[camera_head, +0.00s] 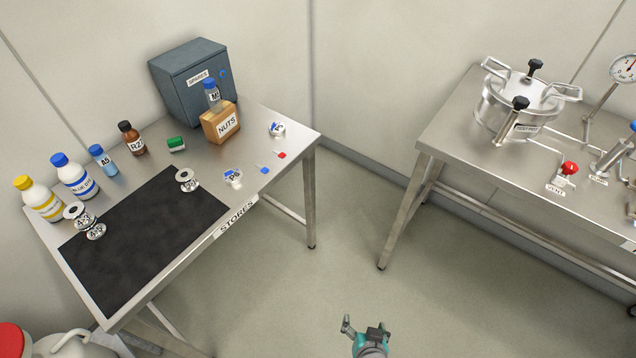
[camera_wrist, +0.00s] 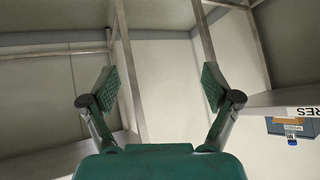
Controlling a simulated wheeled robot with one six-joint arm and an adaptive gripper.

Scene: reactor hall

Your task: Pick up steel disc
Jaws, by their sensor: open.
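Several small silver, disc-like pieces with white labels are on the left bench. One piece (camera_head: 187,180) is at the black mat's far right corner. Two more, a left one (camera_head: 74,211) and a nearer one (camera_head: 95,231), are close together at the mat's left edge. I cannot tell which is the steel disc. My gripper (camera_head: 366,326) is low at the bottom of the head view, over the floor and well away from the bench. In the wrist view my gripper (camera_wrist: 161,88) has its fingers wide apart with nothing between them.
The STORES bench (camera_head: 258,195) also holds a grey cabinet (camera_head: 195,85), a NUTS box (camera_head: 221,124), bottles including a brown one (camera_head: 131,138), and a green block (camera_head: 176,144). A second bench (camera_head: 470,150) at right carries a steel pot (camera_head: 515,105). The floor between is clear.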

